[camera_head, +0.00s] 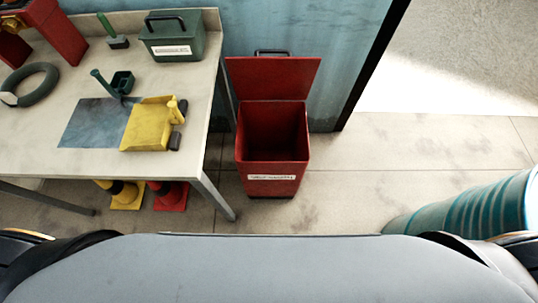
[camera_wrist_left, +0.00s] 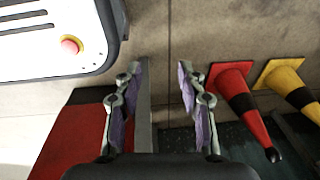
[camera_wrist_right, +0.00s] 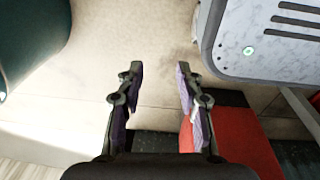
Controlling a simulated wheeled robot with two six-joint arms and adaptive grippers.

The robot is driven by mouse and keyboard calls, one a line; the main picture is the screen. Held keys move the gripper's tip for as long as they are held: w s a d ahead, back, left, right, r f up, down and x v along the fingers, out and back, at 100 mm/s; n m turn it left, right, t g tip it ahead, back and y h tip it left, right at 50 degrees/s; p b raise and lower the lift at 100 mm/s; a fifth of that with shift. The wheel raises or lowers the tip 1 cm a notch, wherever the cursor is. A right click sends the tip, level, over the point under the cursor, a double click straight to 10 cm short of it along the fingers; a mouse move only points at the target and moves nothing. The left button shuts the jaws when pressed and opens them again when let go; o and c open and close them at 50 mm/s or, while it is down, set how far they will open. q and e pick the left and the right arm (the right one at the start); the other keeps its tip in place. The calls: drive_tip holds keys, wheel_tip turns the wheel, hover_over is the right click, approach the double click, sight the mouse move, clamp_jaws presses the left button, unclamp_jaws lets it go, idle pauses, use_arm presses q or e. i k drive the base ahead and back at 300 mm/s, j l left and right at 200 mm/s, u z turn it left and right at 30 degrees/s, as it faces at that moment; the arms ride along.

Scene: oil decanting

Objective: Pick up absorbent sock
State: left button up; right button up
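The absorbent sock appears to be the dark grey-green curved tube (camera_head: 37,82) with a white end or tag, lying on the left part of the table (camera_head: 100,30) in the head view. It does not show in either wrist view. My left gripper (camera_wrist_left: 160,82) is open and empty in the left wrist view, with bare floor between its fingers. My right gripper (camera_wrist_right: 157,82) is open and empty in the right wrist view, also over bare floor. Neither gripper shows in the head view, and both are away from the sock.
The table also holds a dark green box (camera_head: 173,42), a yellow dustpan (camera_head: 147,128), a dark sheet (camera_head: 88,122), brushes and a red object (camera_head: 58,35). An open red bin (camera_head: 272,150) stands right of it. Cones (camera_head: 125,194) sit underneath. A teal drum (camera_head: 470,212) stands right.

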sight(7, 96)
drive_tip(key=u, duration=1.8)
drive_tip(key=j+z, duration=0.45)
drive_tip(key=j, duration=1.4)
